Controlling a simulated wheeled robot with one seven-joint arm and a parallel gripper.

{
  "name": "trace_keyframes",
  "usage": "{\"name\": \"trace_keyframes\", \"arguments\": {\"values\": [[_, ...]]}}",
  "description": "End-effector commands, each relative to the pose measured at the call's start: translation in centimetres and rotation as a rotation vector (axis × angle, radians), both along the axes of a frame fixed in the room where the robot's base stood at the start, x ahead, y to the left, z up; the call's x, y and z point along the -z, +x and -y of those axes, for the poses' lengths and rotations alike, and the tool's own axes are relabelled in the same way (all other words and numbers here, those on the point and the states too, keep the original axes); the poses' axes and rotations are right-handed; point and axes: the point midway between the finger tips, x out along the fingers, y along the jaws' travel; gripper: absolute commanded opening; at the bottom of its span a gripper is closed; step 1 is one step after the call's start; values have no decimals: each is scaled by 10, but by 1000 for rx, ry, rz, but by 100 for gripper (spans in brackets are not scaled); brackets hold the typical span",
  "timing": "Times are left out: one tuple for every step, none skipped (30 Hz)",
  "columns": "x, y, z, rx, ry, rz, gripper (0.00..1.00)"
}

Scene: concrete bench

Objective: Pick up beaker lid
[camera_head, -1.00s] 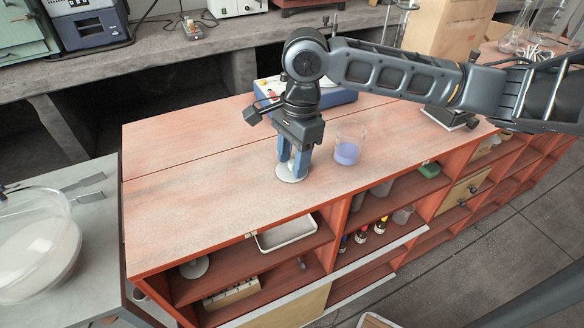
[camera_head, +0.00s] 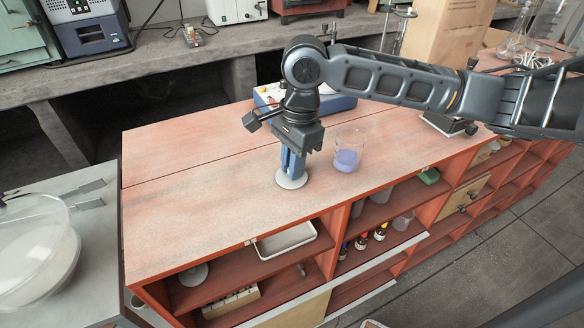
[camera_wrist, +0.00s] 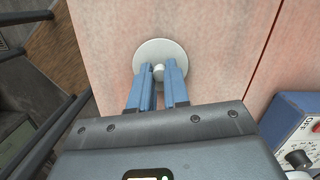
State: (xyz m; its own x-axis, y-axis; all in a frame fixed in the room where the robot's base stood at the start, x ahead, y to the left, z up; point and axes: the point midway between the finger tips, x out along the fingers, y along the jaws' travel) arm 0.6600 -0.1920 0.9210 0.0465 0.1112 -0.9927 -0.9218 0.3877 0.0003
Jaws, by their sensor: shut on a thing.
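The beaker lid (camera_head: 292,180) is a white disc with a small round knob, lying on the red wooden bench top. In the wrist view, the lid (camera_wrist: 147,54) shows its knob between the blue fingertips of my gripper (camera_wrist: 158,73). In the head view, my gripper (camera_head: 291,170) points straight down over the lid and is shut on its knob. The lid looks flat and at bench height; I cannot tell any gap beneath it. A glass beaker (camera_head: 347,158) with purple liquid stands upright just to the right, apart from the lid.
A blue and white device (camera_head: 338,103) stands behind my gripper; it also shows in the wrist view (camera_wrist: 296,125). A large glass bowl (camera_head: 35,245) sits on the grey side table at left. The bench top (camera_head: 200,200) left of the lid is clear. Shelves below hold a white tray (camera_head: 287,241) and bottles.

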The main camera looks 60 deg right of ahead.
Motion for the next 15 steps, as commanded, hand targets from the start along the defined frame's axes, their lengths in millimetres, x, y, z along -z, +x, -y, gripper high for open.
{"name": "trace_keyframes", "arguments": {"values": [[-2,0,0,0,1,1,0],[-3,0,0,-1,0,1,0],[-6,0,0,-1,0,1,0],[-8,0,0,-1,0,1,0],[-11,0,0,-1,0,1,0],[-16,1,0,-1,0,2,0],[-19,0,-1,-2,0,2,0],[-24,1,-1,-2,0,2,0],[-31,1,-1,-3,1,3,0],[-37,1,-1,-3,1,3,0],[-42,1,-1,-3,1,4,0],[-45,-8,7,3,0,3,0],[-49,-13,10,4,0,3,0],[-52,-18,14,5,0,2,0],[-57,-25,18,4,0,3,0]]}}
